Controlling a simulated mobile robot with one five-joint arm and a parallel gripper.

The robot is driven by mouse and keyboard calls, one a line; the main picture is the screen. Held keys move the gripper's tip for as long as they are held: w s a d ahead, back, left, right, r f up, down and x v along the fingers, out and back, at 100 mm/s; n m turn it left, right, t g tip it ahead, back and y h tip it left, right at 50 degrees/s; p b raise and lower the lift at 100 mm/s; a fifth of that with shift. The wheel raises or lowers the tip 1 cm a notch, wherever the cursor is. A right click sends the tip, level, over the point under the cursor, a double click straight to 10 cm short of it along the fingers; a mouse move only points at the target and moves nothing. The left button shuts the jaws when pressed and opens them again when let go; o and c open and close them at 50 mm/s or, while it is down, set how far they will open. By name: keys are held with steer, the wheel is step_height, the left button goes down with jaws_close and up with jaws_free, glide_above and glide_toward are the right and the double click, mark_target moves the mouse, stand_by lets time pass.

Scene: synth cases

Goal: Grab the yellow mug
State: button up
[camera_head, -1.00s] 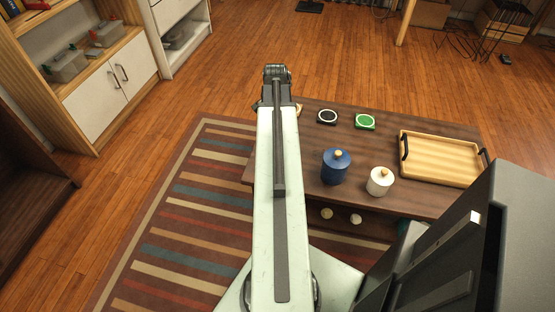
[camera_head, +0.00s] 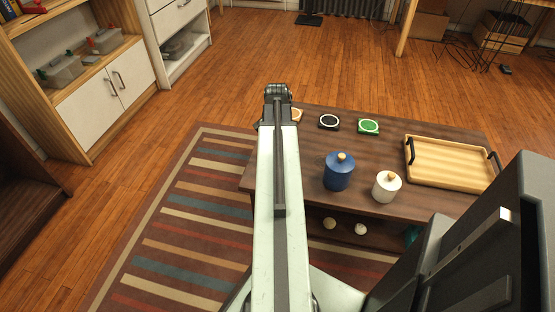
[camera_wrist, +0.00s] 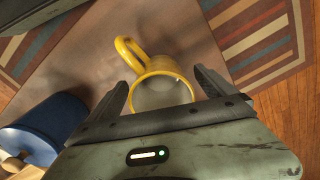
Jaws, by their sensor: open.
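The yellow mug (camera_wrist: 161,70) shows in the wrist view, with its handle toward the upper left and its pale inside facing the camera. My gripper (camera_wrist: 160,84) is open, with one dark finger on each side of the mug's rim. I cannot tell whether the fingers touch it. The gripper body hides the near part of the mug. In the head view my arm covers the mug and my gripper.
A blue lidded jar (camera_head: 338,172) stands close by on the brown table (camera_head: 300,190), also in the wrist view (camera_wrist: 48,128). A white jar (camera_head: 386,186), a wooden tray (camera_head: 448,165), a black coaster (camera_head: 328,121) and a green coaster (camera_head: 368,126) lie to the right. A striped rug (camera_head: 190,215) is left.

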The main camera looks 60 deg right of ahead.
steer(key=c, duration=1.8)
steer(key=shift+o, duration=0.2)
steer(key=shift+r, duration=0.1)
step_height(320, 180, up, 10)
steer(key=p, duration=1)
